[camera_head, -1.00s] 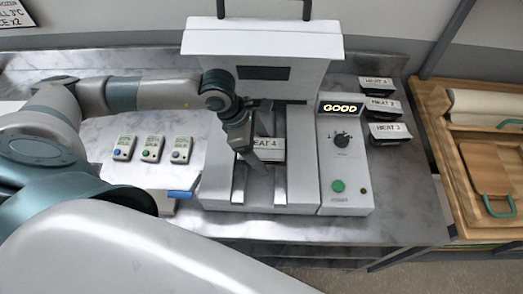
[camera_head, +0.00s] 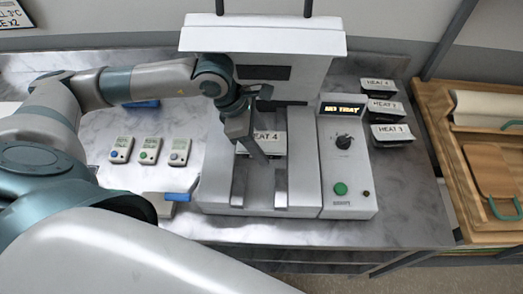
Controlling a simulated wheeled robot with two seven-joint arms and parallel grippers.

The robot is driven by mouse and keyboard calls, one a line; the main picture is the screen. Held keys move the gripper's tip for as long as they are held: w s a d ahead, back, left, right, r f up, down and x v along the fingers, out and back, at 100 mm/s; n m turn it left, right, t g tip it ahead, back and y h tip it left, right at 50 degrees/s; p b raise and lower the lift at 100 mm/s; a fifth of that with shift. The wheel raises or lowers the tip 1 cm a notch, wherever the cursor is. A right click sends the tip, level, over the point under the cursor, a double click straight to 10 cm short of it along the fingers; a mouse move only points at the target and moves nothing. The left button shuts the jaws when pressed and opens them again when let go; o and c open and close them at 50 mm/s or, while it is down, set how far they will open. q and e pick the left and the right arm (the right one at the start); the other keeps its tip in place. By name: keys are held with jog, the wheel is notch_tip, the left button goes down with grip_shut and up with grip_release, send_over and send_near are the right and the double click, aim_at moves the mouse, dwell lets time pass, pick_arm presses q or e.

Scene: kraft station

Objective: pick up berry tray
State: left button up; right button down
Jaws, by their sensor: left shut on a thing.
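No tray in view has a label that I can read as berry. A small white-topped tray (camera_head: 272,142), its label reading like "HEAT 4" or "MEAT 4", is held at the mouth of the white sealing machine (camera_head: 262,40). My left gripper (camera_head: 257,148) is shut on this tray, and its finger hides the tray's left part. The tray appears raised above the machine's two rails. The machine's display (camera_head: 342,109) reads "NO TRAY". My right gripper is not in view.
Several similar labelled trays (camera_head: 390,133) stand at the right of the counter. Three small devices with coloured buttons (camera_head: 150,150) lie at the left, near a blue-ended item (camera_head: 178,196). A wooden board with a green handle (camera_head: 492,170) is far right.

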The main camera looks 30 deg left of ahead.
pick_arm(q)
jog(key=s+d+r+b, duration=0.3)
jog(key=d+r, duration=0.4)
jog(key=d, duration=0.4)
jog(key=shift+s+r+b, duration=0.2)
jog(key=shift+b, duration=0.35)
jog(key=shift+d, duration=0.1)
